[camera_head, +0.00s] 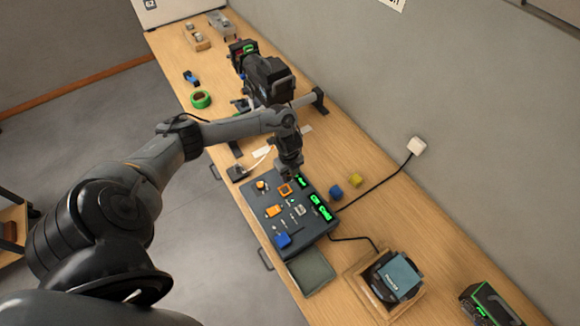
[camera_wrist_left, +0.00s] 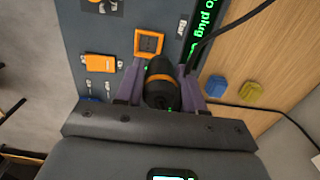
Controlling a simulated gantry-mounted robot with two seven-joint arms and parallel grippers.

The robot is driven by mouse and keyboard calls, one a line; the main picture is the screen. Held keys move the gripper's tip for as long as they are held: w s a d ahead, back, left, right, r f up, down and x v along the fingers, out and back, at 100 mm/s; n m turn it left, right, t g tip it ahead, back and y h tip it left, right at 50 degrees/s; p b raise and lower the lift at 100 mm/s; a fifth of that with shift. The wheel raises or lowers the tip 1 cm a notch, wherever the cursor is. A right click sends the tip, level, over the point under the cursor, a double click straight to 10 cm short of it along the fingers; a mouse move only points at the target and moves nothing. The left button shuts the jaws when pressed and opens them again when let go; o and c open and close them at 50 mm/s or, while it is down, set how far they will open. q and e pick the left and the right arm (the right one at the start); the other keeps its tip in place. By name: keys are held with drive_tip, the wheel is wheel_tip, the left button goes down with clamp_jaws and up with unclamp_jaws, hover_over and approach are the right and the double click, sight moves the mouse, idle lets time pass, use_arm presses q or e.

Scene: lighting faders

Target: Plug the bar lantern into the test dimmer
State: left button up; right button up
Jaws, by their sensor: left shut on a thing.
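My left gripper (camera_head: 290,172) is over the far end of the grey panel (camera_head: 262,217). In the left wrist view, its purple fingers (camera_wrist_left: 163,90) are shut on a black plug (camera_wrist_left: 160,92) with an orange band. A square orange-framed socket (camera_wrist_left: 149,43) lies just beyond the plug; it also shows in the head view (camera_head: 285,190). I cannot tell whether plug and socket touch. A black cable (camera_wrist_left: 232,22) runs near the plug. A black lantern (camera_head: 268,78) hangs by the grey bar (camera_head: 308,101). My right gripper is not in view.
Blue (camera_head: 336,191) and yellow (camera_head: 355,180) blocks lie right of the panel. A black cable leads to a white wall box (camera_head: 417,146). A wooden tray (camera_head: 352,282) holds a boxy device. Green tape (camera_head: 200,99) lies far left. The bench's left edge is close.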

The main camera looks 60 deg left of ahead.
use_arm(q)
drive_tip(key=shift+s+d+r, duration=0.2)
drive_tip(key=shift+s+d, duration=0.15)
drive_tip(key=shift+d, duration=0.1)
drive_tip(key=shift+s+a+f, duration=0.1)
drive_tip(key=shift+s+f, duration=0.05)
drive_tip(key=shift+s, duration=0.2)
drive_tip(key=shift+s+a+f+b, duration=0.1)
drive_tip(key=shift+s+f+b, duration=0.1)
drive_tip(key=shift+f, duration=0.2)
drive_tip(key=shift+s+a+f+b, duration=0.1)
drive_tip(key=shift+f+b, duration=0.1)
drive_tip(key=shift+f, duration=0.2)
wheel_tip(320, 180, down, 4)
drive_tip(key=b, duration=0.4)
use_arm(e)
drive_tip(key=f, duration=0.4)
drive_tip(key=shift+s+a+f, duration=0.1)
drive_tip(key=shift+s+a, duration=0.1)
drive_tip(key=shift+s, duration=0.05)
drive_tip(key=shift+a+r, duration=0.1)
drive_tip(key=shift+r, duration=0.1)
